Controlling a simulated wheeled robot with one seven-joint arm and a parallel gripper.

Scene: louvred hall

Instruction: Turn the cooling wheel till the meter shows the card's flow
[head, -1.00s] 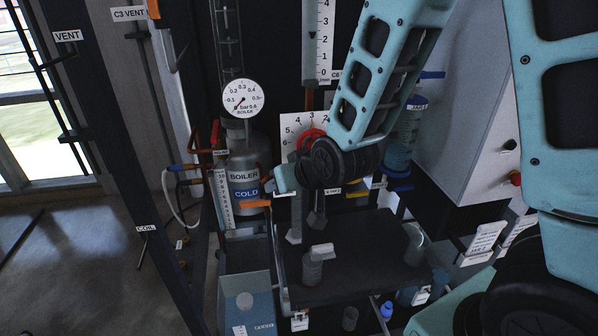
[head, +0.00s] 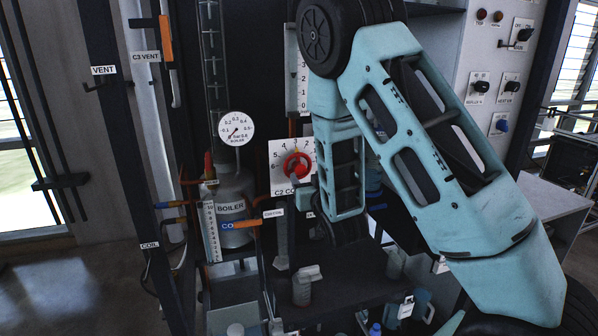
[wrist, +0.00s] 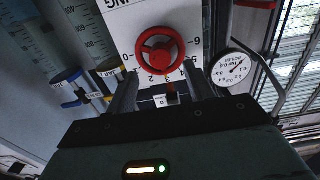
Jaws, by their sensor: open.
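The red cooling wheel (head: 297,165) sits on a white numbered plate (head: 277,183) marked "C2 CO…"; the rest of that label is hidden by my arm. In the wrist view the wheel (wrist: 160,50) is round and spoked, just beyond my gripper (wrist: 160,76). My gripper is open, its fingers apart below the wheel's rim and holding nothing. I cannot tell whether a finger touches the rim. A vertical scale (head: 303,88) with numbers down to 0 stands above the plate, partly behind my arm; its reading is not clear. No readable flow card shows.
A round bar gauge (head: 236,128) stands above the grey boiler (head: 233,205), left of the wheel. A dark shelf holds a small grey container (head: 301,290). A switch panel (head: 492,90) is at the right.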

